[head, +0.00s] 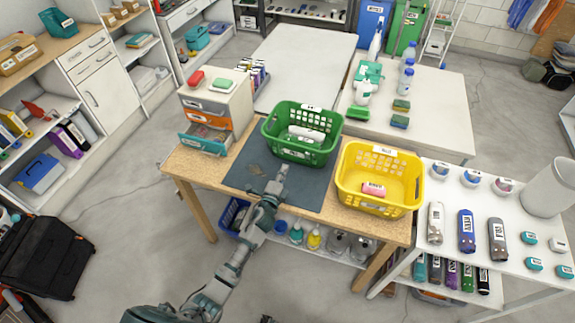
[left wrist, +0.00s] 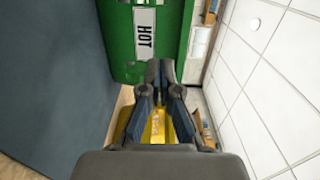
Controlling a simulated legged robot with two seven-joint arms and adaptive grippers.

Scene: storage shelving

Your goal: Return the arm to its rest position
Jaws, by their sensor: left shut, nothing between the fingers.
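My left gripper (head: 281,172) is over the dark blue mat (head: 244,178) on the wooden table, just in front of the green basket (head: 283,149). Its arm reaches in from the bottom left. In the left wrist view its two dark fingers (left wrist: 160,68) are together with nothing between them. They point at the green basket wall (left wrist: 128,55), which bears a white "HOT" label. I cannot tell whether the fingertips touch the basket. My right gripper cannot be made out.
A yellow basket (head: 348,190) holding a pink item stands right of the mat. A small drawer unit (head: 239,98) with an open teal drawer is at the left. A white table (head: 437,173) with several bottles is at the right. Open floor (head: 130,225) lies to the left.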

